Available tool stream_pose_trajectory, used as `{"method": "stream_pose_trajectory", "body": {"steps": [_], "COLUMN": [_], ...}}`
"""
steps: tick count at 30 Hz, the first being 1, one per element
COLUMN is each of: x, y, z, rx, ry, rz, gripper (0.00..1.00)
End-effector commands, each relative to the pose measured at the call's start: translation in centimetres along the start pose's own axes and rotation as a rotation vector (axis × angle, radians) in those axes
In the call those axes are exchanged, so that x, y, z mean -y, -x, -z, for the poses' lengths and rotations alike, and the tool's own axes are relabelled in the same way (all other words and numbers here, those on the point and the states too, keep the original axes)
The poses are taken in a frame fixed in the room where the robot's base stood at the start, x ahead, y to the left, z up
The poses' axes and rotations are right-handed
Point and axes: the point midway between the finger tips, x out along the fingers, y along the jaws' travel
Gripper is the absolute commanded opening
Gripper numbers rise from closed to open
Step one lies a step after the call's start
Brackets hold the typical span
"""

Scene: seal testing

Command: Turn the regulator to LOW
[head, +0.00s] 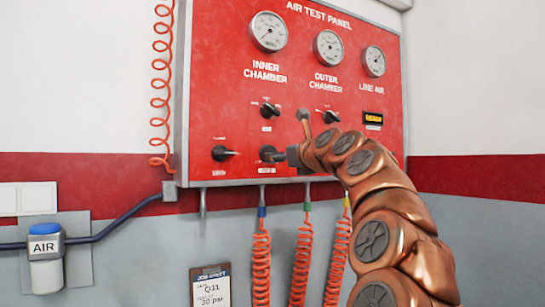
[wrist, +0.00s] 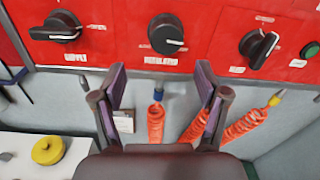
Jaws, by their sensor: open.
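The regulator (wrist: 166,35) is a round black knob with a white pointer line, on the red panel at top centre of the wrist view. Its pointer is turned to the right and slightly down. A label below it seems to read REGULATOR. In the head view the regulator (head: 267,153) is on the panel's lower row, partly covered by my gripper. My gripper (wrist: 160,84) is open and empty, its two dark fingers spread below the knob in the wrist view. In the head view my gripper (head: 291,137) is close to the panel; contact cannot be told.
The supply knob (wrist: 60,27) is left of the regulator, another black knob (wrist: 259,47) right. A green button (wrist: 311,50) is at the far right. Orange coiled hoses (head: 301,262) hang below the panel (head: 230,80). Gauges (head: 269,31) line its top.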

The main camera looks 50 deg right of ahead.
Motion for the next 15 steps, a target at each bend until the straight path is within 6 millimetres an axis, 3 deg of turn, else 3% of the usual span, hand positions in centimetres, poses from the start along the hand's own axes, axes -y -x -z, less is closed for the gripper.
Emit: {"method": "stream_pose_trajectory", "body": {"steps": [7, 15], "x": [0.9, 0.7], "y": [-0.5, -3.0], "z": [-0.3, -0.2], "rx": [0.009, 0.007], "ry": [-0.026, -0.025], "rz": [0.015, 0.011], "gripper": [0.74, 0.74]}}
